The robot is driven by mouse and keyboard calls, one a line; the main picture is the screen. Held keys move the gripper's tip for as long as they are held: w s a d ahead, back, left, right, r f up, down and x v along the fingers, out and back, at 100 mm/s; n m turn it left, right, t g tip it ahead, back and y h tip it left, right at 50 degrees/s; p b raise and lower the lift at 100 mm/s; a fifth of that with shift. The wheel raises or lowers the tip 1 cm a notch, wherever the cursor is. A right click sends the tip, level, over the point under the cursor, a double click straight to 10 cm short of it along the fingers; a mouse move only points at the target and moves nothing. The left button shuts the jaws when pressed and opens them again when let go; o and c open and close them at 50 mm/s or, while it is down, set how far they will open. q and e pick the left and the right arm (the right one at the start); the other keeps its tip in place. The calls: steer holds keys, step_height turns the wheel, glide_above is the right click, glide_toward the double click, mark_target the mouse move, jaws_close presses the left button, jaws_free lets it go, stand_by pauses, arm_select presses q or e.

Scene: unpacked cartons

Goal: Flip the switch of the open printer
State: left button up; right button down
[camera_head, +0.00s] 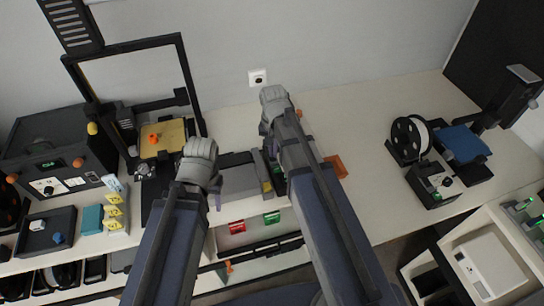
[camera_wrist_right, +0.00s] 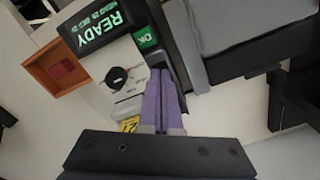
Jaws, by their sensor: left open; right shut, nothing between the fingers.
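In the right wrist view, a pale control panel (camera_wrist_right: 120,75) carries a dark READY display (camera_wrist_right: 97,22), a black round knob (camera_wrist_right: 118,74) and a green OK button (camera_wrist_right: 147,38). My right gripper (camera_wrist_right: 160,75) is shut and empty, its purple fingertips close beside the panel's edge; contact cannot be told. In the head view, my right arm covers most of this machine, whose grey body (camera_head: 238,180) shows between my arms. My left gripper (camera_head: 216,198) is open, near that body's left side, its fingers mostly hidden. An open-frame printer with a yellow bed (camera_head: 175,138) stands at the left.
An orange tray (camera_wrist_right: 55,67) sits beside the panel. An enclosed black printer (camera_head: 55,150) stands far left. Another printer with a blue bed (camera_head: 464,143) and a knobbed control box (camera_head: 434,184) stands at the right. Bare tabletop (camera_head: 365,115) lies between it and my right arm.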

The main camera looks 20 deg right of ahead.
steer(key=shift+f+b, duration=0.8)
steer(key=shift+f, duration=0.05)
stand_by(0.3)
steer(key=shift+r, duration=0.1)
step_height(320, 180, up, 7)
steer(key=p, duration=0.7)
stand_by(0.6)
steer(key=s+a+f+n+b, duration=0.3)
steer(key=s+a+n, duration=0.1)
steer(key=s, duration=0.3)
steer(key=s+a+f+n+h+b, duration=0.1)
steer(key=s+a+f+n+b, duration=0.2)
steer(key=s+a+n, duration=0.2)
steer(key=shift+s+a, duration=0.75)
steer(key=shift+s, duration=0.4)
